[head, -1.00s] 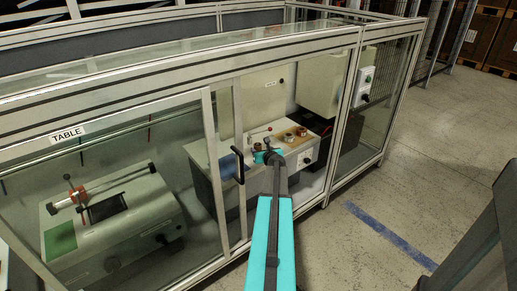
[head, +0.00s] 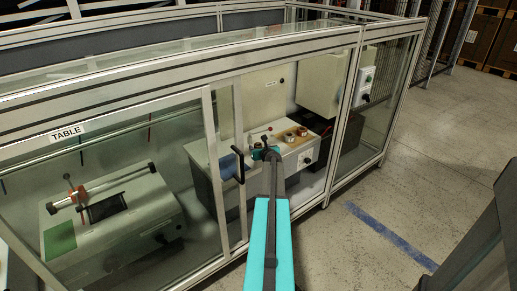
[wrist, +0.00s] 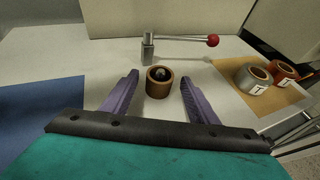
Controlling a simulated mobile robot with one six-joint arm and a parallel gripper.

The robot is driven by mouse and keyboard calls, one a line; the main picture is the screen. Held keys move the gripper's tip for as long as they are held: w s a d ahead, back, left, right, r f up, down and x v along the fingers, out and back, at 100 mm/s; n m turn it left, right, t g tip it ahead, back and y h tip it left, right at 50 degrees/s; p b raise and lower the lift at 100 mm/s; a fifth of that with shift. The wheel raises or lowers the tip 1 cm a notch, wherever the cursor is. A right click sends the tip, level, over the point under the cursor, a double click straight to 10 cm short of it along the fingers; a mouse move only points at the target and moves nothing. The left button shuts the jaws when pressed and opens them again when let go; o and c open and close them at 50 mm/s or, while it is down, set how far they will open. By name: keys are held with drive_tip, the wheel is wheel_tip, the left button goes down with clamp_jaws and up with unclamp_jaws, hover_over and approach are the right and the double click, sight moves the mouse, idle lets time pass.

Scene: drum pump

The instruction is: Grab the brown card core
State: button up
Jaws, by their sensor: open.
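The brown card core (wrist: 159,83) stands upright on the pale bench top in the wrist view. It is a short brown ring with a dark, shiny metal piece visible in its middle. My gripper (wrist: 160,92) is open, with one purple finger on each side of the core. Gaps show between the core and both fingers, and the core sits near the fingertips. In the head view my gripper (head: 264,153) is over the bench inside the enclosure, and the core is hidden there or too small to make out.
A red-knobbed lever on a metal post (wrist: 148,48) stands just behind the core. Two labelled rolls (wrist: 252,80) sit on a brown mat (wrist: 262,98) at right. A blue sheet (wrist: 40,115) lies at left. In the head view the enclosure's framed door (head: 225,175) stands left of my arm.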

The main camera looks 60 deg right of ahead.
sight(259, 146)
idle(0.5)
drive_tip(key=c, duration=1.1)
drive_tip(key=shift+r, duration=0.1)
wheel_tip(259, 146, up, 10)
drive_tip(key=p, duration=0.3)
